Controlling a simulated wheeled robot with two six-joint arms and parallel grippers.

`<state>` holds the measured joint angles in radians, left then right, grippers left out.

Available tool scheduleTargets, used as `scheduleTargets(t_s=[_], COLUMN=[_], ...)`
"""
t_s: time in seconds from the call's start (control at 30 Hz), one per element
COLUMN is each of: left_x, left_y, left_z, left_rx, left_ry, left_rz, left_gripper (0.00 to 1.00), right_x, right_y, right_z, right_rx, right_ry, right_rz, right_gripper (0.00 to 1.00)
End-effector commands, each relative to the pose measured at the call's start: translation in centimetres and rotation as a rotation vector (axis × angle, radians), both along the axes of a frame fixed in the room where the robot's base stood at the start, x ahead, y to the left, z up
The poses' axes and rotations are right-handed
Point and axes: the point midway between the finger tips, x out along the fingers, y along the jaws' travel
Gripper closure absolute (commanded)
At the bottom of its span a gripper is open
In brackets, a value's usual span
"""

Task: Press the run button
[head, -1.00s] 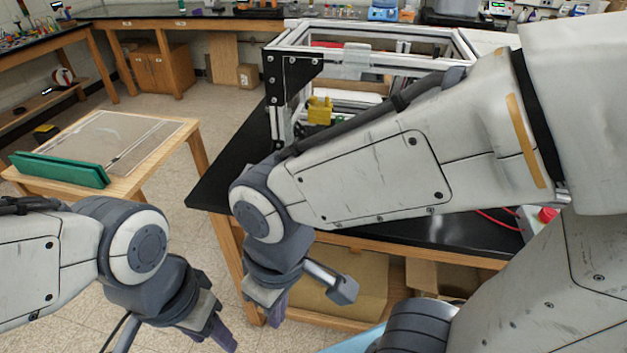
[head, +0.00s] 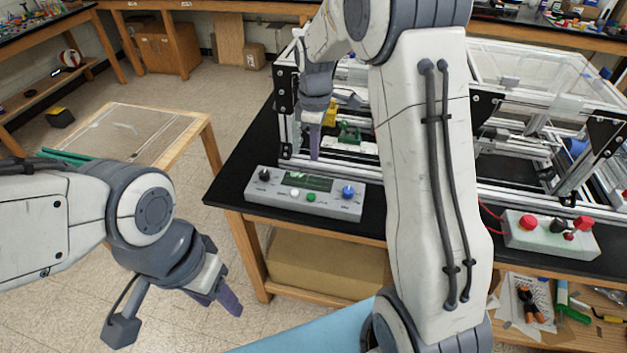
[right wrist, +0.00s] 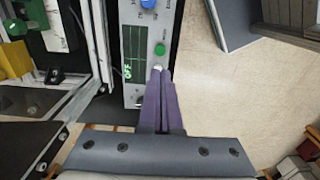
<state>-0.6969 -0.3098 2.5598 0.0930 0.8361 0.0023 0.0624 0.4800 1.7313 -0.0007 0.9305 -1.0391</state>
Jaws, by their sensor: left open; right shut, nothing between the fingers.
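A grey control box (head: 230,190) lies on the black bench top. It has a dark screen (head: 307,183), a white button (head: 294,194), a green button (head: 311,197), a black knob (head: 265,175) and a blue knob (head: 348,192). Its labels are too small to read. My right gripper (head: 314,156) is shut and empty, pointing down above the box's back edge. In the right wrist view its purple fingertips (right wrist: 158,73) line up with the white button (right wrist: 157,68), short of the green button (right wrist: 160,49). Contact cannot be told. My left gripper (head: 228,298) is open, away from the bench.
An aluminium extrusion frame (head: 480,195) with yellow and green parts stands behind the box. A second box (head: 525,238) with red buttons sits at the bench's right. A wooden table (head: 195,140) stands at the left. The floor between is clear.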

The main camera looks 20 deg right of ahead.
Motion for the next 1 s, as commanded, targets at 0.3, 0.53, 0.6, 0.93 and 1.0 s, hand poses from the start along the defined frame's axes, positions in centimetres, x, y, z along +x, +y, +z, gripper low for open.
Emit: scheduleTargets(t_s=[0.3, 0.53, 0.6, 0.93, 1.0], left_x=[0.0, 0.0, 0.0, 0.0, 0.0], left_y=[0.0, 0.0, 0.0, 0.0, 0.0], left_z=[0.0, 0.9, 1.4, 3.6, 3.9], left_rx=[0.000, 0.000, 0.000, 0.000, 0.000], left_ry=[0.000, 0.000, 0.000, 0.000, 0.000], left_rz=[0.000, 0.000, 0.000, -0.001, -0.002], left_gripper=[0.50, 0.50, 0.50, 0.50, 0.50], right_x=[-0.1, -0.2, -0.2, -0.2, -0.2], right_y=[0.1, 0.1, 0.1, 0.1, 0.1], right_z=[-0.3, -3.1, -4.6, -11.2, -12.2], right_rx=[0.001, 0.001, 0.001, 0.000, 0.001], right_ry=[0.001, 0.007, 0.008, 0.006, 0.004], right_rz=[0.000, 0.000, 0.000, -0.001, -0.001], right_gripper=[1.00, 1.00, 1.00, 1.00, 1.00])
